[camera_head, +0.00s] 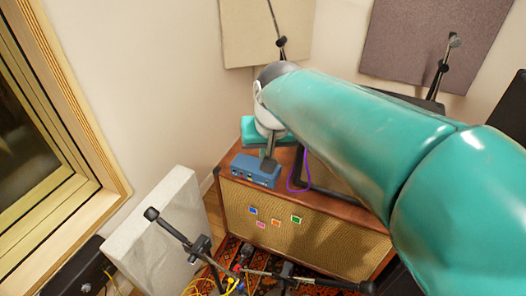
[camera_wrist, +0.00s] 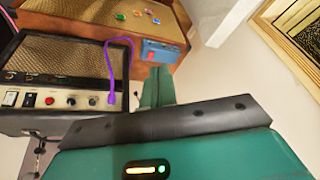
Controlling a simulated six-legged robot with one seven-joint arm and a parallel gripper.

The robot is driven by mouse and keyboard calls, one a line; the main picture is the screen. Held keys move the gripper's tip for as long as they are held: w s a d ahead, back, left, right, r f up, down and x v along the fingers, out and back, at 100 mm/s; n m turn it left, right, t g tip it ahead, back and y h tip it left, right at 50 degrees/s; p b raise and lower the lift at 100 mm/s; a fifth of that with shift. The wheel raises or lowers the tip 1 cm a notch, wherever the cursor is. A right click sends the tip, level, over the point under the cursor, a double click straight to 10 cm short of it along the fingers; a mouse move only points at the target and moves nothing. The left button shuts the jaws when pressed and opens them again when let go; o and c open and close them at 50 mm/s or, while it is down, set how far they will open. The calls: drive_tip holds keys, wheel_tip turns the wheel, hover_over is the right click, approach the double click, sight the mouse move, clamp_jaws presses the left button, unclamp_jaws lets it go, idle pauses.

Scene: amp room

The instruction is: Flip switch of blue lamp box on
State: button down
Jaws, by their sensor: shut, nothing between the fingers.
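The blue lamp box (camera_head: 254,170) sits on the top of a brown cabinet near its front left edge, with small knobs or sockets on its front. In the wrist view the blue box (camera_wrist: 160,48) shows a small reddish part on one side; its switch position is too small to tell. My gripper (camera_head: 268,163) is shut and empty. Its tip is at the back right of the box in the head view; I cannot tell whether it touches. In the wrist view my gripper (camera_wrist: 158,88) points toward the box and overlaps its near edge.
The wooden cabinet (camera_head: 300,222) has a woven front with several coloured stickers. A purple cable (camera_head: 297,172) loops right of the box. A black amplifier (camera_wrist: 60,75) stands beside it. Microphone stands (camera_head: 180,235) and a pale panel (camera_head: 158,230) stand in front and left.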

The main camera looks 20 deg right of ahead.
drive_tip(key=s+a+f+n+t, duration=0.1)
drive_tip(key=s+a+f+n, duration=0.1)
drive_tip(key=s, duration=0.9)
drive_tip(key=shift+s+a+n, duration=0.15)
drive_tip(key=shift+n, duration=0.15)
drive_tip(key=shift+s+a, duration=0.1)
